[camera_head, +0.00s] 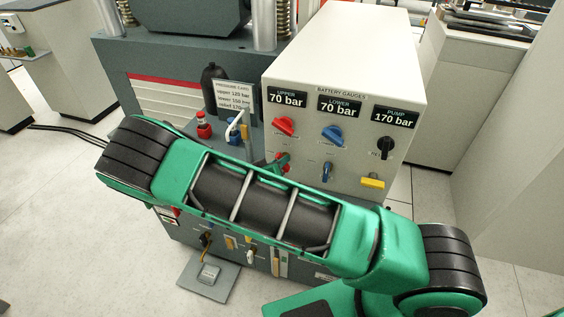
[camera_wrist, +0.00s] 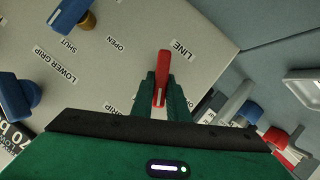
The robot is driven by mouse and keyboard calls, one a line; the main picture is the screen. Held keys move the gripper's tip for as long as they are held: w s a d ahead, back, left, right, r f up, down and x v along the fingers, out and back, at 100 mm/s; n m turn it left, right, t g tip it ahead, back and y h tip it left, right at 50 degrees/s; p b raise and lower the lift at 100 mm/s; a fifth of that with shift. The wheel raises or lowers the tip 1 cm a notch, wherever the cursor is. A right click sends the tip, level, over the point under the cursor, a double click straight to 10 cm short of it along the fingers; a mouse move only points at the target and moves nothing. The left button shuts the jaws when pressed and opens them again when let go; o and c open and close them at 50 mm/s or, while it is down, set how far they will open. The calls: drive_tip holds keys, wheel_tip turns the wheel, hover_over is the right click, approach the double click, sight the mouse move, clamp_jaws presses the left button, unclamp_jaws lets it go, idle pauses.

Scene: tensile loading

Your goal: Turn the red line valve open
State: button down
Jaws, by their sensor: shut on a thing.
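The red line valve handle (camera_wrist: 162,70) stands out from the light panel in the wrist view, beside the LINE label (camera_wrist: 184,50). My gripper (camera_wrist: 162,88) has its two green fingers shut on this handle, one on each side. The handle points nearly straight up in that view. In the head view, the red handle (camera_head: 281,158) shows only in part at the lower left of the gauge panel, with my gripper (camera_head: 277,163) at it. My green arm crosses in front and hides some of the area below.
The gauge box (camera_head: 345,75) also carries a red knob (camera_head: 284,126), a blue knob (camera_head: 332,136), a small blue handle (camera_head: 326,172), a black pump knob (camera_head: 385,147) and a yellow handle (camera_head: 373,182). A pressure card (camera_head: 233,96) and a black bottle (camera_head: 214,88) stand to the left.

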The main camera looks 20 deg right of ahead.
drive_tip(key=n, duration=0.1)
drive_tip(key=n+h, duration=0.2)
drive_tip(key=n, duration=0.1)
drive_tip(key=shift+w+a+f+g, duration=0.1)
drive_tip(key=shift+a+f+g, duration=0.2)
drive_tip(key=shift+g, duration=0.1)
drive_tip(key=n, duration=0.1)
drive_tip(key=n+h, duration=0.1)
drive_tip(key=n, duration=0.1)
drive_tip(key=n+h, duration=0.1)
drive_tip(key=n, duration=0.1)
drive_tip(key=shift+w+f+t, duration=0.1)
drive_tip(key=shift+f+t, duration=0.2)
drive_tip(key=shift+a+n+h, duration=0.1)
drive_tip(key=shift+n+h, duration=0.2)
drive_tip(key=c, duration=1.7)
unclamp_jaws()
drive_tip(key=v, duration=1)
drive_tip(key=shift+a+f, duration=0.1)
drive_tip(key=shift+a, duration=0.2)
